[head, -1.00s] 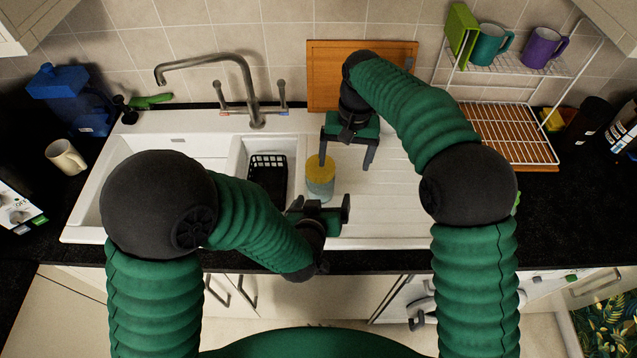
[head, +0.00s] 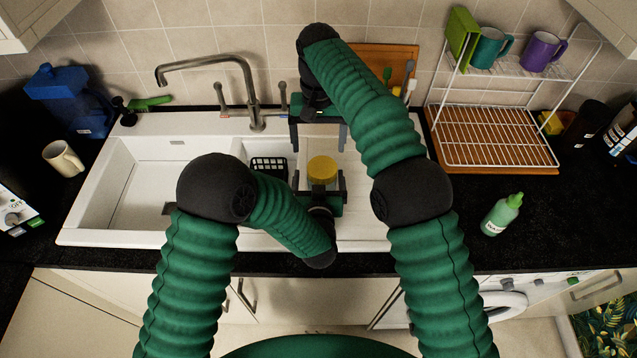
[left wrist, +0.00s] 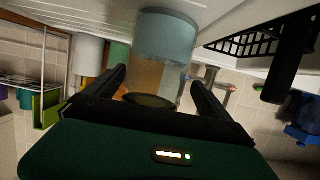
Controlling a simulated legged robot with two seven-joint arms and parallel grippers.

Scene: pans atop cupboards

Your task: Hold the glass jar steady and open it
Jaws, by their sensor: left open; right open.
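The glass jar (head: 322,172) stands upright on the sink's drainer, yellow at the top and pale blue lower down. It also shows in the left wrist view (left wrist: 166,45), where the picture is tipped over. My left gripper (head: 320,184) is open, with one finger on either side of the jar; I cannot tell whether they touch it. My right gripper (head: 318,138) is open and empty, behind and above the jar in the head view, its fingers pointing down. The left gripper and its wrist hide the jar's lower part in the head view.
The tap (head: 256,112) and a black basket (head: 268,167) are left of the jar. A wooden board (head: 375,60) leans on the back wall. A white dish rack (head: 490,135) and a green bottle (head: 501,214) stand at the right. The drainer right of the jar is clear.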

